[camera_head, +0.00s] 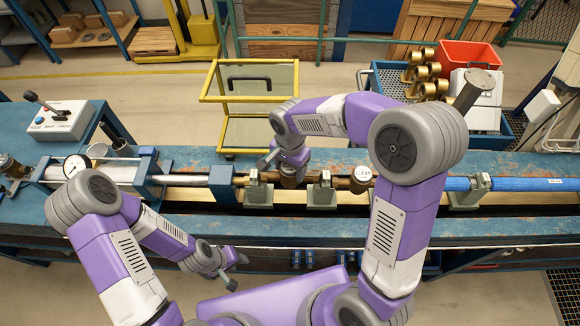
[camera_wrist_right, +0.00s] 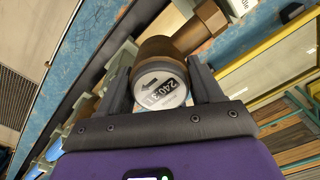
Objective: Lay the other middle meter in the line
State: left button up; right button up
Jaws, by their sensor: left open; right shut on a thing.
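My right gripper (camera_head: 290,165) points down over the test line, its fingers shut on both sides of a brown meter (camera_head: 288,181). In the right wrist view this meter (camera_wrist_right: 160,85) shows a round white dial with digits and an arrow between the fingers (camera_wrist_right: 160,92). It is at the line between two grey-green supports (camera_head: 258,191) (camera_head: 322,191); I cannot tell whether it rests there. Another brown meter (camera_head: 361,186) with a white dial lies in the line to the right. My left gripper (camera_head: 234,263) is open and empty in front of the bench.
The blue bench (camera_head: 300,229) carries a steel pipe (camera_head: 185,180) at left and a blue pipe (camera_head: 530,184) at right. A control box (camera_head: 60,120) stands at far left. Behind are a yellow trolley (camera_head: 248,125), brass meters (camera_head: 425,72) in a blue crate and a red bin (camera_head: 470,54).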

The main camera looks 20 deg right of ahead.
jog(key=shift+f+b, duration=1.15)
jog(key=shift+f, duration=0.15)
jog(key=shift+f+b, duration=0.3)
dwell(0.6)
jog(key=o, duration=1.7)
jog(key=shift+r+p, duration=3.35)
jog(key=shift+r, duration=1.15)
